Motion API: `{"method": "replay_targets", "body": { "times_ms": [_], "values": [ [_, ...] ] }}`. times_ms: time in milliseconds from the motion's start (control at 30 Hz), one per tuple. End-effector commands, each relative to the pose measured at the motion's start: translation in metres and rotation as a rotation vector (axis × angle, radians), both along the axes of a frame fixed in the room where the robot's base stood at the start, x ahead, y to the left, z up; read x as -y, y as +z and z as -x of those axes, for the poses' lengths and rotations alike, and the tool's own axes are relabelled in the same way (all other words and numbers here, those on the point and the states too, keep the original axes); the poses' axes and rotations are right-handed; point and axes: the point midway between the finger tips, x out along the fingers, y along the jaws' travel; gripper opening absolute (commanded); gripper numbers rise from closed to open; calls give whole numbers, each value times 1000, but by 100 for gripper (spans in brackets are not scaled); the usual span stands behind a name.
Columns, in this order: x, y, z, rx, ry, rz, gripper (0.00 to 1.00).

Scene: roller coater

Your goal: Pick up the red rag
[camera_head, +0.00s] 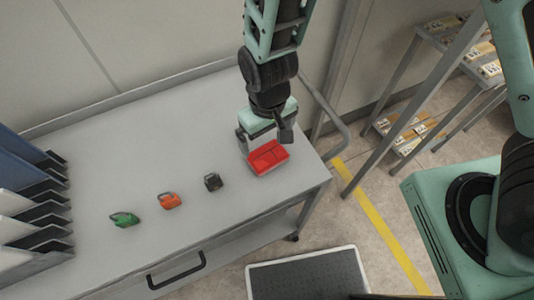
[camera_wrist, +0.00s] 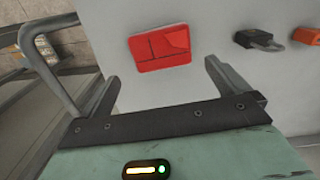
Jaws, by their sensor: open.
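The red rag (camera_head: 268,157) lies flat and folded near the right end of the grey table (camera_head: 205,125). In the wrist view the red rag (camera_wrist: 160,48) shows ahead of the fingers, a little left of the middle of the gap. My gripper (camera_head: 262,138) is open and empty, pointing down just above and behind the rag. In the wrist view both fingers of my gripper (camera_wrist: 158,78) stand wide apart, with bare table between them. The fingers look apart from the rag. In the head view the fingertips are partly hidden.
A black padlock (camera_head: 213,182), an orange padlock (camera_head: 169,201) and a green padlock (camera_head: 124,219) lie in a row left of the rag. A rack with dark trays (camera_head: 40,215) stands at the left end. A metal rail (camera_head: 335,118) curves past the table's right end.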

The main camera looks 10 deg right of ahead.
Motion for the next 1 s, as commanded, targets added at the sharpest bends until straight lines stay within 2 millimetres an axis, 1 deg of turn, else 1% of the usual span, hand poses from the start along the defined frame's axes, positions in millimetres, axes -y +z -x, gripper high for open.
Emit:
{"method": "replay_targets", "body": {
  "times_ms": [100, 367, 600, 700, 800, 1000],
  "values": [
    [0, -12, 0, 0, -2, -1, 100],
    [0, -26, 2, -2, 0, 1, 100],
    [-1, -55, 3, -1, -2, 0, 100],
    [-1, -64, 4, -1, -2, -1, 100],
    [-2, -68, 4, 0, -1, -1, 100],
    [-2, -69, 3, 1, 0, -1, 100]
  ]
}}
